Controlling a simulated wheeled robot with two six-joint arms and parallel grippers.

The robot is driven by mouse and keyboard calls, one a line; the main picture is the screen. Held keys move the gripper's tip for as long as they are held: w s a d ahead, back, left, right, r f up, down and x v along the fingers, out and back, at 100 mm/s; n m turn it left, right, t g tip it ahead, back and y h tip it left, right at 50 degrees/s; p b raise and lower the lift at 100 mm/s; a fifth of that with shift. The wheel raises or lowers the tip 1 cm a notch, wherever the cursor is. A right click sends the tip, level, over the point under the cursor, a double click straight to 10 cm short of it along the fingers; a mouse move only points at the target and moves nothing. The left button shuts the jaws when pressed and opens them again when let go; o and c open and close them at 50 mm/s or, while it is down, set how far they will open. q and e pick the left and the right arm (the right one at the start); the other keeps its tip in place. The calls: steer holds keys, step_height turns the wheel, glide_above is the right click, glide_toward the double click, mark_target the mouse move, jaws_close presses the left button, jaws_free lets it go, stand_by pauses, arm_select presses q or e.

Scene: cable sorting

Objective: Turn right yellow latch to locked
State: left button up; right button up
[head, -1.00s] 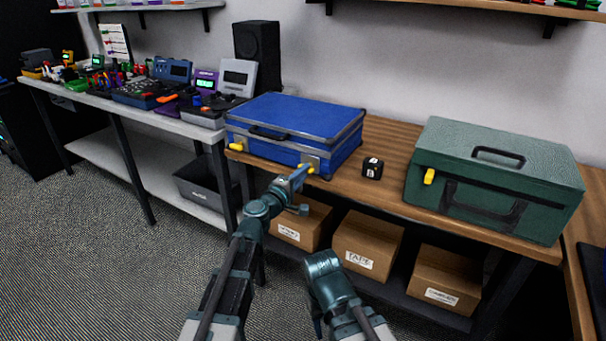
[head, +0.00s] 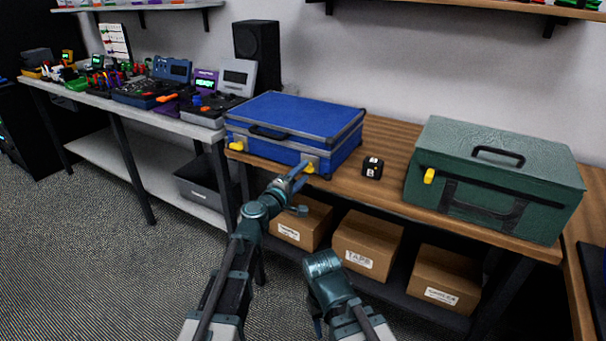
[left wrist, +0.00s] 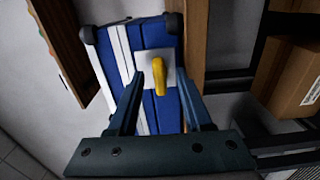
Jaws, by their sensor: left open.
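The blue case (head: 300,117) lies closed on the wooden bench, with two yellow latches on its front. The right yellow latch (head: 310,167) sits on a pale plate near the case's front right corner. It also shows in the left wrist view (left wrist: 159,78), a bent lever between the fingers. My left gripper (head: 300,171) is open at this latch, one finger on each side; the left wrist view shows its fingers (left wrist: 160,88) spread. I cannot tell whether they touch the lever. The left yellow latch (head: 236,146) is apart from the gripper.
A small black cube (head: 372,168) stands on the bench (head: 390,139) right of the blue case. A green case (head: 495,170) with a yellow latch (head: 429,176) stands further right. Cardboard boxes (head: 367,246) sit on the shelf below. A cluttered table (head: 192,129) stands at left.

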arm_select(q)
steer(key=v, duration=1.3)
steer(key=shift+s, duration=0.15)
steer(key=shift+a, duration=0.1)
